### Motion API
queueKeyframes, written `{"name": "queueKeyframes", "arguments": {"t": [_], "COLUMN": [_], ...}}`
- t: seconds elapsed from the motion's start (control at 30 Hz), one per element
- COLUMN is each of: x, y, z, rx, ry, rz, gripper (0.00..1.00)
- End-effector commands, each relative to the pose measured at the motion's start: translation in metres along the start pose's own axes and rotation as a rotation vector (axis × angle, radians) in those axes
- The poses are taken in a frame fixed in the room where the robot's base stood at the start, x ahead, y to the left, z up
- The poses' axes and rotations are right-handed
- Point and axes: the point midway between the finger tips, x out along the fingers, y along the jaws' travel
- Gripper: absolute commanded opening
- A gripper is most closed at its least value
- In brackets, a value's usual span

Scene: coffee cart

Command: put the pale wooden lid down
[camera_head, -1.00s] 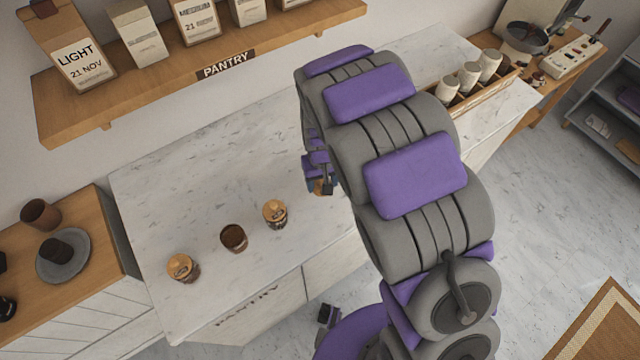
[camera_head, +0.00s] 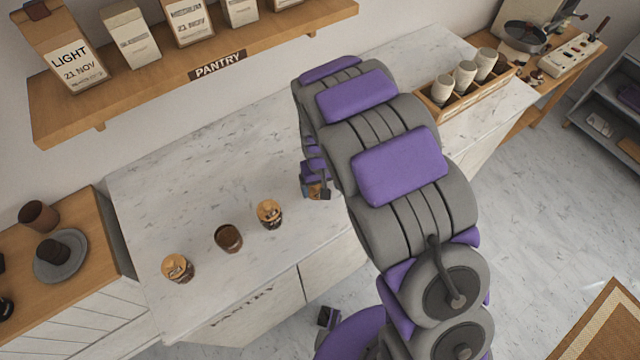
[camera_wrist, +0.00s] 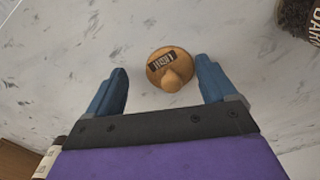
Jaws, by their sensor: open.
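The pale wooden lid (camera_wrist: 172,69) is round with a knob and a dark label reading LIGHT. In the wrist view it lies on the pale marble counter (camera_wrist: 60,55), between and just beyond my gripper's fingertips. My gripper (camera_wrist: 162,82) is open, with a blue finger on each side of the lid and a visible gap on both sides. In the head view my gripper (camera_head: 316,191) is small and low over the counter, partly hidden by my arm. The lid cannot be made out clearly there.
A left jar (camera_head: 177,268), a middle jar (camera_head: 228,238) and a right jar (camera_head: 269,214) stand left of my gripper. A dark-topped jar (camera_wrist: 298,17) shows upper right in the wrist view. The pantry shelf (camera_head: 200,75) overhangs behind.

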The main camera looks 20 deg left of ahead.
Motion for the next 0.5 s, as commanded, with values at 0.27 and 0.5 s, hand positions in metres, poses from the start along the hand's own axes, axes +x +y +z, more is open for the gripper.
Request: {"name": "queueKeyframes", "arguments": {"t": [0.27,0.5], "x": [-0.005,-0.036], "y": [-0.003,0.000], "z": [-0.002,-0.002], "rx": [-0.002,-0.002], "ry": [0.000,0.006], "rz": [0.003,0.001], "gripper": [0.85,0.85]}}
